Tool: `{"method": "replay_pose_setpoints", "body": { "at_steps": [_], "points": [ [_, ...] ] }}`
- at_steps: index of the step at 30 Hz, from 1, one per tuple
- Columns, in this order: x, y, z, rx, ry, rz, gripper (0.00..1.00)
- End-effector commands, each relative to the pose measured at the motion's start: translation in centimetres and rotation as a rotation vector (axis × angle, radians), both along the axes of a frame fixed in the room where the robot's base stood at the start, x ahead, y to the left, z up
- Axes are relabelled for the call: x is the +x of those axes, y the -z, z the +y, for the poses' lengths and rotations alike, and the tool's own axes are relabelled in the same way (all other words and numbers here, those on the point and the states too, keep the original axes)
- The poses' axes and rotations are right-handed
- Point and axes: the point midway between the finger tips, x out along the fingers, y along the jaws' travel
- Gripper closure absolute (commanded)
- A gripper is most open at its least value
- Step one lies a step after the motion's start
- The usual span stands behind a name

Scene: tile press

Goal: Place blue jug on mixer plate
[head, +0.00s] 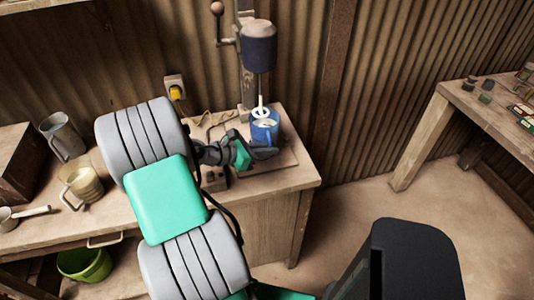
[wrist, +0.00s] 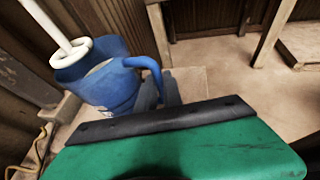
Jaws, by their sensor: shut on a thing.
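The blue jug (head: 265,130) is at the mixer on the counter, below the dark blue mixer head (head: 259,45). The mixer's white ring-shaped paddle (head: 261,112) hangs down at the jug's mouth. In the wrist view the jug (wrist: 108,85) looks upright with pale contents, and the white paddle (wrist: 72,50) is at its rim. My gripper (head: 262,152) is at the jug's handle side, shut on the handle (wrist: 148,65). The mixer plate (head: 283,160) shows beside the jug; whether the jug's bottom touches it is hidden.
A yellow plug and socket (head: 176,90) are on the corrugated wall, with a cable near the mixer. A grey metal jug (head: 62,135) and a cream jug (head: 81,184) stand on the left counter. A green bucket (head: 84,263) sits below. Another table (head: 470,100) stands at right.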

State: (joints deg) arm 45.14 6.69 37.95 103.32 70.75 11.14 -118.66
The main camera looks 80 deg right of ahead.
Motion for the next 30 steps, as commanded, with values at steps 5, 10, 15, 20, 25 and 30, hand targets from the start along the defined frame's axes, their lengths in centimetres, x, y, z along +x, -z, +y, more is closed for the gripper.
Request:
{"method": "replay_pose_setpoints", "body": {
  "at_steps": [5, 10, 15, 20, 25, 30],
  "points": [
    [0.6, -0.2, -1.2, -0.004, 0.002, -0.001, 1.00],
    [0.6, 2.2, -1.1, 0.000, -0.001, 0.003, 1.00],
    [0.6, 3.6, -1.0, 0.001, -0.001, 0.000, 1.00],
    [0.6, 3.8, -0.9, 0.007, -0.002, 0.001, 0.84],
    [0.6, 3.7, -1.0, 0.004, -0.002, 0.001, 0.70],
    [0.6, 3.6, -1.0, 0.002, -0.001, 0.001, 0.68]
  ]
}}
